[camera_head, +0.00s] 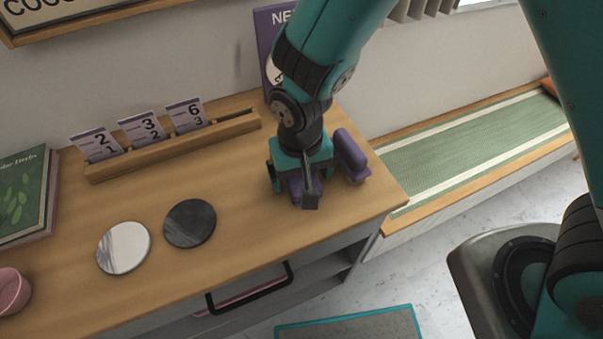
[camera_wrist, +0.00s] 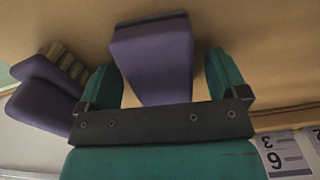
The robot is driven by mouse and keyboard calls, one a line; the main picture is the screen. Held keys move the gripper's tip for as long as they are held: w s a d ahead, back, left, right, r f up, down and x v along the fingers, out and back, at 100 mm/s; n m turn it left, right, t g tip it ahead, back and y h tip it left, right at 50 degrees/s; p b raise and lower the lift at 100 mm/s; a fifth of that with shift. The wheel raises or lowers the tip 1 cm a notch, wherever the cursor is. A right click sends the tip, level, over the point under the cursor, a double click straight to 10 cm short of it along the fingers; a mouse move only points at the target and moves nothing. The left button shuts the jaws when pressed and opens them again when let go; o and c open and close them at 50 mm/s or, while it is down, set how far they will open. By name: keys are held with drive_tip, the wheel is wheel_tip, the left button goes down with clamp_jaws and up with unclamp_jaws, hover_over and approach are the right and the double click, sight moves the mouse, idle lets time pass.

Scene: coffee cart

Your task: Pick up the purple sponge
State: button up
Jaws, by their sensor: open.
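The purple sponge (camera_wrist: 152,62) is a block with a dark layer along its far edge. In the wrist view it lies between the two teal fingers of my gripper (camera_wrist: 165,78), with a gap on each side. In the head view my gripper (camera_head: 294,188) points down over the wooden counter near its right end. Only a small purple part of the sponge (camera_head: 296,187) shows there between the fingers; the rest is hidden by the gripper. My gripper is open.
A purple object with bristles, like a brush (camera_head: 350,156), stands close right of my gripper; the wrist view shows it left (camera_wrist: 45,103). A wooden card holder (camera_head: 165,150) is behind left. A dark disc (camera_head: 190,224) and a pale disc (camera_head: 124,248) lie left.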

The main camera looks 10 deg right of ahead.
drive_tip(key=shift+c, duration=0.4)
drive_tip(key=c, duration=0.9)
drive_tip(key=shift+r, duration=0.1)
wheel_tip(320, 180, up, 20)
